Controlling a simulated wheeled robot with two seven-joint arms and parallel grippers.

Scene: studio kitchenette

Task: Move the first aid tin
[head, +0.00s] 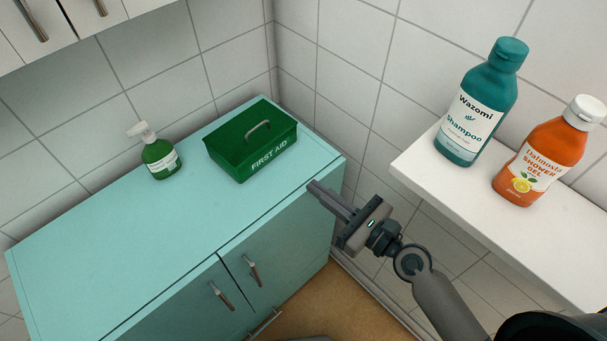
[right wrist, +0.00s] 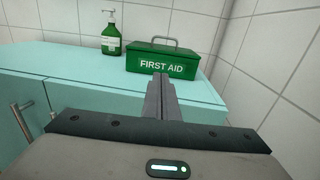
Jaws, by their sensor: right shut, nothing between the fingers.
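The first aid tin (head: 252,140) is a green box with a grey handle on its lid and white FIRST AID lettering. It stands on the teal cabinet top (head: 130,232), near its right end by the wall corner. It also shows in the right wrist view (right wrist: 147,62), straight beyond the fingers. My right gripper (head: 318,190) is shut and empty. It is in front of the cabinet's right end, apart from the tin. The fingers (right wrist: 162,85) point toward the tin. My left gripper is not in view.
A green pump bottle (head: 161,160) stands left of the tin. A white shelf (head: 545,235) at the right holds a teal shampoo bottle (head: 480,108) and an orange shower gel bottle (head: 543,160). White cupboards (head: 90,18) hang at the upper left. The cabinet top's left part is clear.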

